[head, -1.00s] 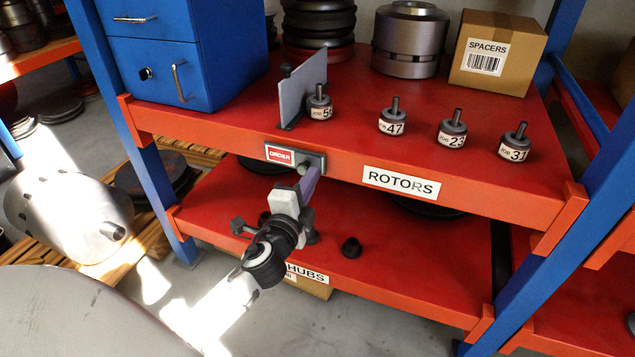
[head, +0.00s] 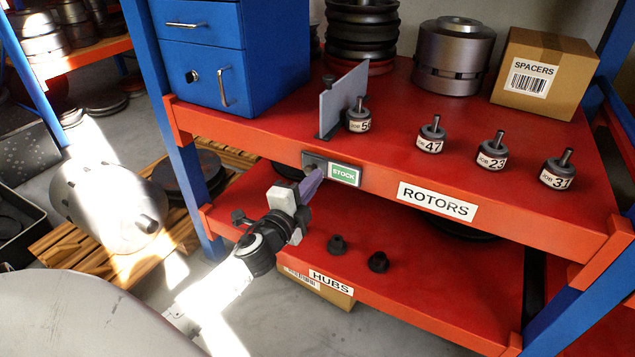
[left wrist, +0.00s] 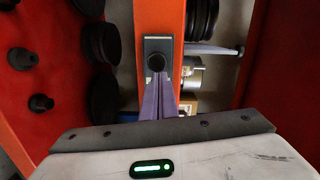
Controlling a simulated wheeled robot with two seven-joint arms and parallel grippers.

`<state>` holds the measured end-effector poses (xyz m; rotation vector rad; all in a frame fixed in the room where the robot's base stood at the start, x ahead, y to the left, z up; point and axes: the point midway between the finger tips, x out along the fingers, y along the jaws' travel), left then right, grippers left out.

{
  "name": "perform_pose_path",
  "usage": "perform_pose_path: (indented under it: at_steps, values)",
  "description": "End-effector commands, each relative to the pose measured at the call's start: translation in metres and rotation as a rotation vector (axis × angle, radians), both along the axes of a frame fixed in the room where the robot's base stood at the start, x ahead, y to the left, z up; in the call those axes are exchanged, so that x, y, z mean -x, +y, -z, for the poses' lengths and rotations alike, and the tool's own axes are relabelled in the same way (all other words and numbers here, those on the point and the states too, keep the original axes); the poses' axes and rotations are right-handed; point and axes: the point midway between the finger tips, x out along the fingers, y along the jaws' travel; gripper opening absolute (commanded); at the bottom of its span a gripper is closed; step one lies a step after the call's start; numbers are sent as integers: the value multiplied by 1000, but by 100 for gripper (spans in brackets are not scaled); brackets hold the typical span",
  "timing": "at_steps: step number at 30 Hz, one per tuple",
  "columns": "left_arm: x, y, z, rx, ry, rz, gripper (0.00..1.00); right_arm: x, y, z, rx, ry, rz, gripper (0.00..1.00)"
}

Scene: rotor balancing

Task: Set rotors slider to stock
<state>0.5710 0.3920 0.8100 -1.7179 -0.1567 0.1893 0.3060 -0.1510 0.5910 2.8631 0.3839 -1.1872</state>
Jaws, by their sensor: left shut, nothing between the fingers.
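The rotors slider (head: 345,174) is a dark plate on the front edge of the upper red shelf, left of the ROTORS label (head: 437,201). A green STOCK sign shows on its right part. My left gripper (head: 316,176) is shut and empty, with its purple fingertips at the left part of the slider. In the left wrist view the fingertips (left wrist: 158,82) are at the slider's dark round knob (left wrist: 156,62). I cannot tell whether they touch it. My right gripper is not in view.
Several labelled rotors (head: 431,138) stand on the upper shelf near a grey divider plate (head: 342,100). A blue drawer cabinet (head: 205,55) stands left and a SPACERS box (head: 545,72) right. Small hubs (head: 378,262) sit on the lower shelf.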

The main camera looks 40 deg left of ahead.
Motion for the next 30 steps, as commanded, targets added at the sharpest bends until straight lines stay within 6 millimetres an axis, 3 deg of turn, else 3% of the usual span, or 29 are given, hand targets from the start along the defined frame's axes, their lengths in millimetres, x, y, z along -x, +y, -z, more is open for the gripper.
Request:
perform_pose_path:
  at_steps: [8,15,24,30]
  values:
    - [1,1,-1,-1,2,-12,0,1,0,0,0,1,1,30]
    - [-1,-43,-8,5,0,2,0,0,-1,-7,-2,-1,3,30]
    - [67,-57,-6,1,4,3,0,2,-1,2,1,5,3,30]
    - [91,-62,-9,-1,1,2,0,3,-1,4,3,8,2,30]
